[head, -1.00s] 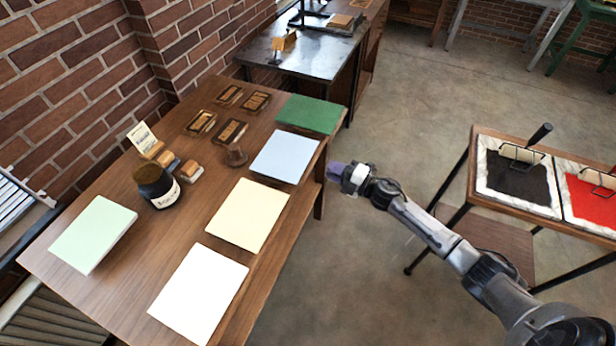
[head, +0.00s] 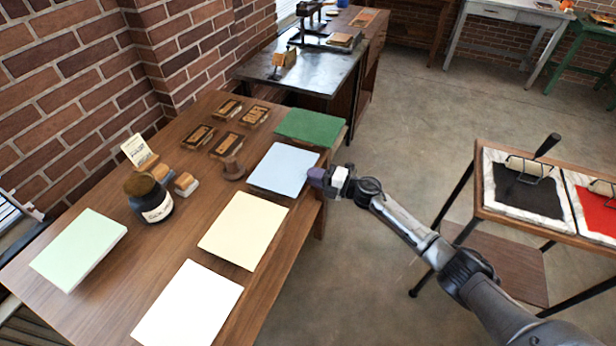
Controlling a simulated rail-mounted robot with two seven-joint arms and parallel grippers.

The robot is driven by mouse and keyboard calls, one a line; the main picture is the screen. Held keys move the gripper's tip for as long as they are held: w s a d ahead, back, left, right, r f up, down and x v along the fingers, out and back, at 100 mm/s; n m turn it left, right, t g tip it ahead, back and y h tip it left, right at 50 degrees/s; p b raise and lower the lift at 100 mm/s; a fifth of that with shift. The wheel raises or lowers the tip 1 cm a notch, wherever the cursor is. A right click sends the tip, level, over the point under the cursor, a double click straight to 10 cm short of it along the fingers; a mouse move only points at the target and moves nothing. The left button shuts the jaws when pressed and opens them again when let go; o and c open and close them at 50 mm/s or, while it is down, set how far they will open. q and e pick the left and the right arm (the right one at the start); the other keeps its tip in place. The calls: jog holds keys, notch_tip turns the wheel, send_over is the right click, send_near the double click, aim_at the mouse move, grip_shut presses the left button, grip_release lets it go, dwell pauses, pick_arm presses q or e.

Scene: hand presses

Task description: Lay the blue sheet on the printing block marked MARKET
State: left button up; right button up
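The blue sheet (head: 283,168) lies flat on its stack on the wooden table, between the cream stack and the green pad. My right gripper (head: 314,178) is at the right edge of the blue stack, beside or just touching it; its fingers are too small to tell whether they are open or shut. Several dark printing blocks (head: 228,145) lie at the back of the table; the lettering on them is too small to read, so I cannot tell which is marked MARKET. My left gripper is not in view.
Cream (head: 243,229), white (head: 188,305) and pale green (head: 79,249) stacks lie on the table. A green pad (head: 311,127), a dark ink jar (head: 149,199) and a small round wooden object (head: 232,168) stand nearby. Ink trays (head: 524,186) are on a side table at right. A brick wall bounds the left.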

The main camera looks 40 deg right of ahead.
aim_at(307, 167)
jog(key=shift+x, duration=1.1)
grip_shut()
jog(key=shift+r, duration=0.1)
notch_tip(307, 167, up, 3)
jog(key=p, duration=0.2)
jog(key=shift+r+p, duration=0.1)
jog(key=shift+p, duration=0.3)
jog(key=shift+s, duration=0.1)
